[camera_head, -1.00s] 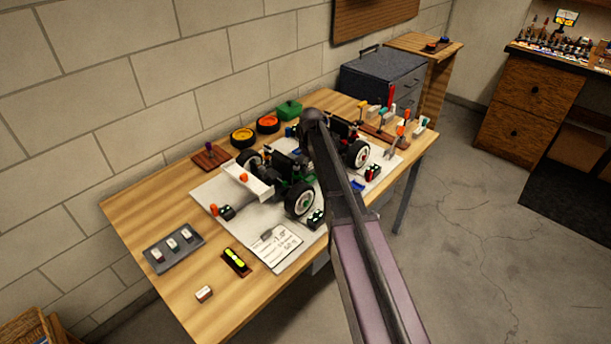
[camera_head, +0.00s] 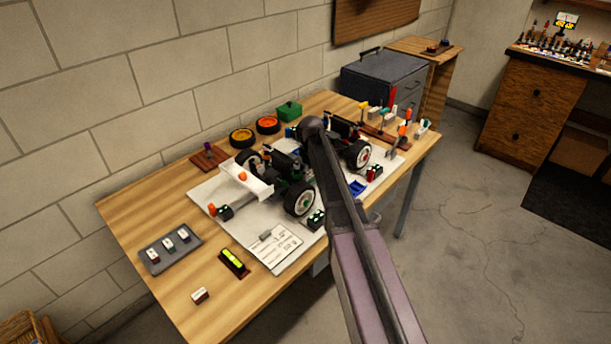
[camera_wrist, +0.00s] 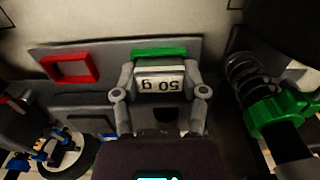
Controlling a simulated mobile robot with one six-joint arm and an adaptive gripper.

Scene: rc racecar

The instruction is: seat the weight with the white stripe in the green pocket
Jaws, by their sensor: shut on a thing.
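In the wrist view my gripper (camera_wrist: 160,68) is shut on a small grey weight (camera_wrist: 160,92) with a white face marked "50 g", upside down in the picture. Whether this white face is the stripe, I cannot tell. The green pocket (camera_wrist: 159,52) shows as a green rim edge just beyond the weight. The weight and fingers cover most of the pocket, so I cannot tell whether the weight is inside it or only in front. In the head view my arm and the car hide the gripper, weight and pocket.
A red-rimmed pocket (camera_wrist: 92,66) lies left of the green one. A black spring with a green collar (camera_wrist: 264,116) stands close on the right. The racecar (camera_head: 290,180) sits on a white sheet. A grey tray (camera_head: 155,267) holds small blocks; another block (camera_head: 200,295) lies nearby.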

